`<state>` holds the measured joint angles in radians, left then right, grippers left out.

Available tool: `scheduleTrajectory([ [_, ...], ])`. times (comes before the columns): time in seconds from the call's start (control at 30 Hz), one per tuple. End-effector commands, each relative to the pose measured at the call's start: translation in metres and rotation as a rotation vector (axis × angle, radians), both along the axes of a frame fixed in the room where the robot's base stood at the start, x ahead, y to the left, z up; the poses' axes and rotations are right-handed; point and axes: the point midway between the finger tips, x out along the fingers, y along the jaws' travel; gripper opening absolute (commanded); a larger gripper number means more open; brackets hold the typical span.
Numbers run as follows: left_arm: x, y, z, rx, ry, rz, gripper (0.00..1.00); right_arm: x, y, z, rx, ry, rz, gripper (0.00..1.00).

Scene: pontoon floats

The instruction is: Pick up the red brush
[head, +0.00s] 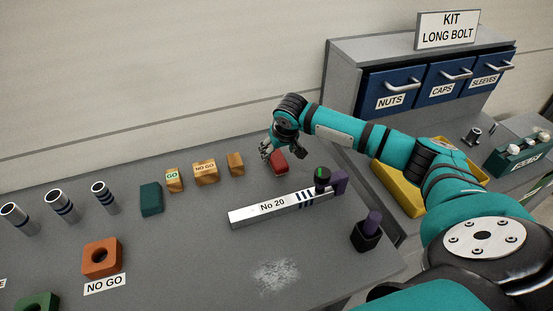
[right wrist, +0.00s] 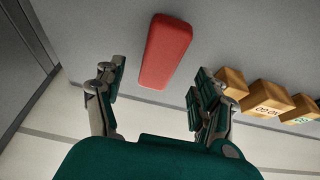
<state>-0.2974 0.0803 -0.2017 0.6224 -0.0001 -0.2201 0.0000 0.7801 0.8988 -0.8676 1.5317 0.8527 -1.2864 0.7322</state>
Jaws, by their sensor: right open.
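The red brush (head: 278,162) is a small red block lying on the grey bench, behind the long grey bar. My right gripper (head: 282,149) is just above and behind it, fingers pointing down. In the right wrist view the brush (right wrist: 167,50) shows its plain red top. It lies ahead of the fingertips and roughly in line with the gap between the open, empty fingers of my right gripper (right wrist: 154,82). No contact with the brush is visible. Its underside is hidden. My left gripper is not in view.
Wooden blocks (head: 205,173) stand left of the brush. A long bar marked No 20 (head: 280,207) with a black knob (head: 322,178) lies in front. A dark cup (head: 366,237) stands front right. A yellow tray (head: 398,190) and a blue drawer cabinet (head: 390,88) are to the right.

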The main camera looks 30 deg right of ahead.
Motion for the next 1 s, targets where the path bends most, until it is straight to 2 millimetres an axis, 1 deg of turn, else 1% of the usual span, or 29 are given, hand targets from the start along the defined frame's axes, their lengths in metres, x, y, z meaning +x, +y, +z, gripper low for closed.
scheduleTrajectory([
  [0.03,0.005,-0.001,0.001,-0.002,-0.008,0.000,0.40,0.001,0.000,-0.002,0.001,0.000,0.001,0.71],
  [0.13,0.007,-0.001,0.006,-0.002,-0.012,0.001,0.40,0.003,-0.001,-0.009,0.000,0.002,0.000,0.71],
  [0.27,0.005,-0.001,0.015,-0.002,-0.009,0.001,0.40,0.008,-0.003,-0.027,0.000,0.003,0.001,0.71],
  [0.33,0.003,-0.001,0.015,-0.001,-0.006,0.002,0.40,0.012,-0.004,-0.038,0.001,0.002,-0.001,0.71],
  [0.43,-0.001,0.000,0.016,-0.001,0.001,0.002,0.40,0.016,-0.004,-0.047,0.001,0.000,0.000,0.71],
  [0.6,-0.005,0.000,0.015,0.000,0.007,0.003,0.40,0.017,-0.005,-0.051,-0.001,-0.001,0.001,0.71],
  [1.0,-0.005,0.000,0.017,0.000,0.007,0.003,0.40,0.017,-0.005,-0.053,0.001,0.000,0.001,0.71],
])
